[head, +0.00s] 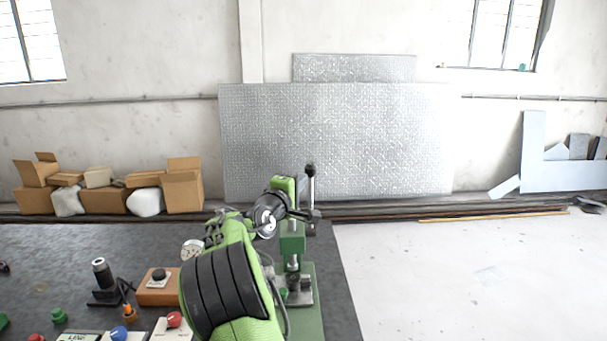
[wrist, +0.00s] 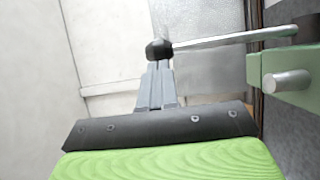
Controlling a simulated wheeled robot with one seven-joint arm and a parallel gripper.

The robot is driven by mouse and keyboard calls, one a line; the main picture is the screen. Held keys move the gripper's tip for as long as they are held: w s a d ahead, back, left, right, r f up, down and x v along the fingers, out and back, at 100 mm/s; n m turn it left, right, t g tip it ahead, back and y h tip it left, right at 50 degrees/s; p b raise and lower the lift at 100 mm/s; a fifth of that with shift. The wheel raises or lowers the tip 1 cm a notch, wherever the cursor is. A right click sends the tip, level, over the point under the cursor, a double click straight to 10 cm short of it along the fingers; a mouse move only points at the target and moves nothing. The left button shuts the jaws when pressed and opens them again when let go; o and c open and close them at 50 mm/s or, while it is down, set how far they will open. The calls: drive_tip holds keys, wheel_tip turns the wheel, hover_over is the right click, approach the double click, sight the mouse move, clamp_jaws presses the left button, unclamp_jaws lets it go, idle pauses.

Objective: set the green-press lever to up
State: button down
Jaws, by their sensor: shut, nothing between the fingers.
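The green press (head: 292,243) stands at the right end of the dark workbench, partly hidden behind my arm. Its lever (head: 311,188) is a metal rod with a black knob, and it points nearly straight up in the head view. In the wrist view, which is turned sideways, the lever rod (wrist: 225,40) runs from the green press body (wrist: 290,75) at the right to the black knob (wrist: 159,49). My gripper (wrist: 155,68) is shut and empty, with its fingertips right at the knob. I cannot tell whether they touch it. My arm hides much of the gripper in the head view.
On the bench (head: 345,320) left of my arm are an orange box (head: 158,292), a black stand (head: 102,280) and several coloured knobs. Cardboard boxes (head: 183,190) lie by the wall. The pale floor (head: 450,280) to the right is open.

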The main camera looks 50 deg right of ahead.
sight(306, 170)
drive_tip(key=shift+x, duration=1.5)
drive_tip(key=shift+w+p, duration=0.1)
drive_tip(key=shift+p, duration=0.4)
drive_tip(key=shift+w+d+r+p, duration=0.1)
drive_tip(key=shift+d+r+p, duration=0.15)
drive_tip(key=shift+p, duration=0.3)
drive_tip(key=shift+w+d+r+y+p, duration=0.2)
drive_tip(key=shift+w+d+y+p, duration=0.15)
drive_tip(key=shift+p, duration=0.7)
drive_tip(key=shift+n, duration=0.3)
